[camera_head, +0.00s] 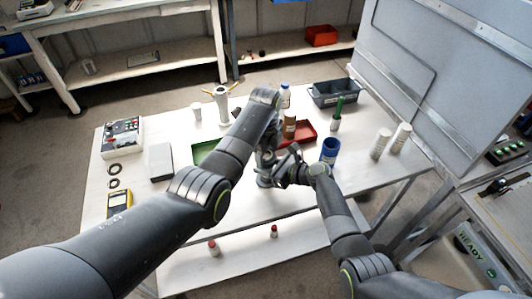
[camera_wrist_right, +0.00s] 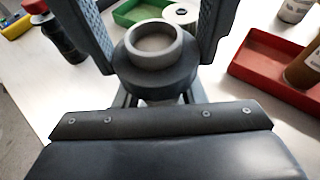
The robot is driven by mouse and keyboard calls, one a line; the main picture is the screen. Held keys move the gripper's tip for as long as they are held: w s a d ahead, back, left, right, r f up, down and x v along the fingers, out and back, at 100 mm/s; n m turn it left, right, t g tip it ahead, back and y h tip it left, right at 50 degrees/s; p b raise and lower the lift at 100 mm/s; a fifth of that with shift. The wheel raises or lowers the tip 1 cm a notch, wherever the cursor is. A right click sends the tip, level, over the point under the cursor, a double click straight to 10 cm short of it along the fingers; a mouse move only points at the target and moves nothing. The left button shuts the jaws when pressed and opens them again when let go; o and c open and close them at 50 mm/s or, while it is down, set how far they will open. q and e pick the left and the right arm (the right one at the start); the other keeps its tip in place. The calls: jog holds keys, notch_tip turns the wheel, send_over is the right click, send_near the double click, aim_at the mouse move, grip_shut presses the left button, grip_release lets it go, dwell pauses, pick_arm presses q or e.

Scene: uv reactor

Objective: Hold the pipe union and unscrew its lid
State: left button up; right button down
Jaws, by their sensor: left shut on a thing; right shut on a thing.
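The pipe union (camera_wrist_right: 155,45) is a grey round collar with a lighter, open pipe end facing the camera in the right wrist view. My right gripper (camera_wrist_right: 152,38) is shut on it, one ridged finger on each side. In the head view my right gripper (camera_head: 286,168) comes in from the right, over the middle of the table. My left gripper (camera_head: 268,147) reaches down right beside it and is shut on the union. In the head view the arms largely hide the union. I cannot tell the lid from the body.
A green tray (camera_head: 202,153), a red tray (camera_head: 307,133) and a blue cup (camera_head: 330,150) surround the grippers on the white table. White cylinders (camera_head: 380,143) stand at right. A dark crate (camera_head: 335,95) is at the back.

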pick_arm(q)
jog(key=n, duration=0.4)
jog(key=shift+n, duration=0.4)
jog(key=n, duration=0.3)
jog(key=shift+r+n, duration=0.1)
jog(key=shift+n, duration=0.3)
jog(key=o, duration=1.1)
jog(key=shift+r, duration=0.1)
